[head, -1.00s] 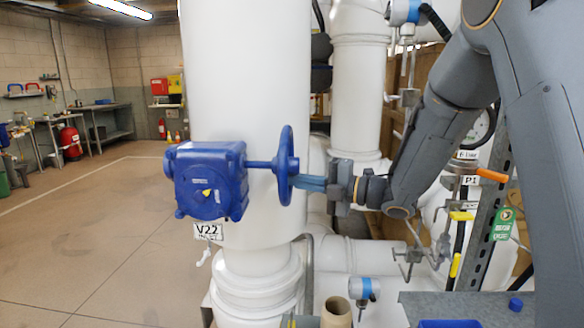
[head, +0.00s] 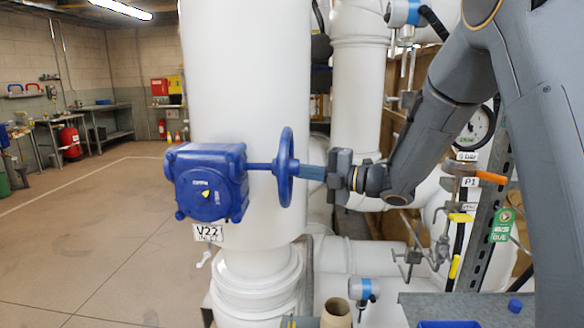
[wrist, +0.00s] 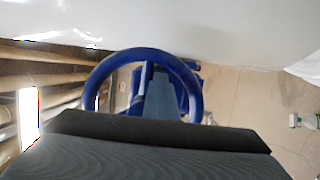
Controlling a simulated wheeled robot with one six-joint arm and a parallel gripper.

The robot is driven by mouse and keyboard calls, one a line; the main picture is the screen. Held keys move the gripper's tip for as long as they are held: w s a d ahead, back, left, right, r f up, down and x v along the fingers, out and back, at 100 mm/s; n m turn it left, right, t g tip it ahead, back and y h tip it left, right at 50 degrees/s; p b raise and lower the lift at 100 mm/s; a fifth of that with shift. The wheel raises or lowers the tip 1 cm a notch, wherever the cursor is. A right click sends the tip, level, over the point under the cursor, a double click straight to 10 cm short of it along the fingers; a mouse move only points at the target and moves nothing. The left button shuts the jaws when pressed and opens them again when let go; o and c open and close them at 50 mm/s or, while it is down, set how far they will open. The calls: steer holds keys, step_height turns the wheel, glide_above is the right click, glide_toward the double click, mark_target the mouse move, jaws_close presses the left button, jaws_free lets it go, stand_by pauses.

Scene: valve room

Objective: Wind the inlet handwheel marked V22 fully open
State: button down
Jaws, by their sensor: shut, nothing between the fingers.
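The blue V22 handwheel (head: 286,167) stands edge-on in the head view, on a shaft from the blue gearbox (head: 208,182). The V22 label (head: 208,232) hangs under the gearbox, and a small yellow pointer shows on the gearbox face. My gripper (head: 303,172) is at the wheel's right side, its blue fingers shut with nothing between them. The fingertips reach to the wheel; whether they touch it or pass between spokes I cannot tell. In the wrist view the wheel rim (wrist: 143,51) arches beyond my gripper (wrist: 158,82), and its lower part is hidden.
A thick white pipe (head: 245,80) stands behind the gearbox. A grey bench (head: 455,305) is at lower right. The floor at left is clear.

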mark_target(292, 150)
steer(key=shift+w+r, duration=0.1)
steer(key=shift+r, duration=0.1)
steer(key=shift+w+r+p, duration=0.15)
steer(key=shift+r+p, duration=0.15)
steer(key=shift+r, duration=0.55)
steer(key=shift+r+p, duration=0.4)
steer(key=shift+r, duration=0.5)
steer(key=shift+s, duration=0.2)
steer(key=shift+s+r+p, duration=0.4)
steer(key=shift+s+r, duration=0.05)
steer(key=shift+r, duration=0.3)
steer(key=shift+f, duration=0.1)
